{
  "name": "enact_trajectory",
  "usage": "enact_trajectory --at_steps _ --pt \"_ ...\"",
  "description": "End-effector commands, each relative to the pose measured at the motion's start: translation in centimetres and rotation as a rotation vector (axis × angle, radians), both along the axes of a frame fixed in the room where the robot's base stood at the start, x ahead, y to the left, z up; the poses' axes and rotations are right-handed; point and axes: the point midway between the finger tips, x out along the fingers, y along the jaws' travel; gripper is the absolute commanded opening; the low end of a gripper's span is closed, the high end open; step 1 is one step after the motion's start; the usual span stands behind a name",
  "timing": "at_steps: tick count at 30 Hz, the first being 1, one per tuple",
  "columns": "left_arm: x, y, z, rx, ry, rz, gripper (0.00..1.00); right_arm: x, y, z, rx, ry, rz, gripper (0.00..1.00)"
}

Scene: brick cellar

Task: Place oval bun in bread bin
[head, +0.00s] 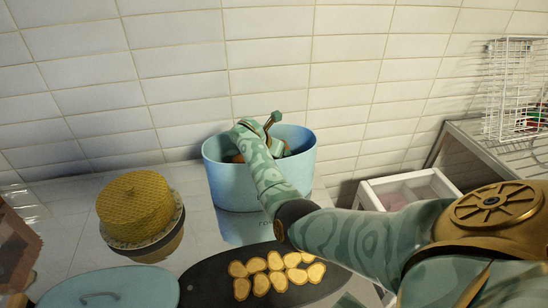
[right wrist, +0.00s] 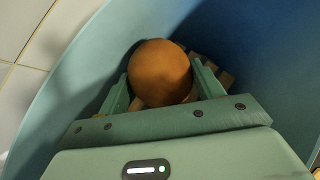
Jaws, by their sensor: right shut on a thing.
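The bread bin is a light blue tub (head: 222,178) standing on the counter against the tiled wall in the head view. My right arm reaches over its rim, and my right gripper (head: 277,147) is inside the bin's mouth. In the right wrist view the orange-brown bun (right wrist: 160,70) sits between the fingers of my right gripper, which is shut on it. The blue bin wall (right wrist: 85,75) curves around them. The bin's floor is mostly hidden in shadow. My left gripper is not in view.
A round yellow woven-looking thing (head: 134,205) stands left of the bin. A dark oval board (head: 215,283) with several golden slices (head: 275,270) lies in front. A pale blue lid (head: 105,290) is at front left. A white crate (head: 368,200) and wire rack (head: 512,85) are right.

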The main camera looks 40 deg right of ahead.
Motion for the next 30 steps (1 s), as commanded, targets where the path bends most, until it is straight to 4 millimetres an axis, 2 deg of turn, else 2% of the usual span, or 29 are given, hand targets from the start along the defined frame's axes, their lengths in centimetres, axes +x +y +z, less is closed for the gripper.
enact_trajectory --at_steps 8,22,23,25,30 --pt "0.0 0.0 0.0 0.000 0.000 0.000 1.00 0.0 0.0 0.2 -0.002 -0.002 0.000 0.40" --pt "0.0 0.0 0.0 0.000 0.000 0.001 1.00 0.0 0.0 -1.0 -0.002 -0.002 0.000 0.40" --pt "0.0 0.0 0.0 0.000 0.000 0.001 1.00 0.0 0.0 -1.1 -0.002 -0.002 0.000 0.69" --pt "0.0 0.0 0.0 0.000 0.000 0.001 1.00 0.0 0.0 -1.1 -0.002 -0.002 0.000 0.88" --pt "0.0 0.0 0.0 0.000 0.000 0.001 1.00 0.0 0.0 -1.1 -0.001 -0.002 0.000 0.88"
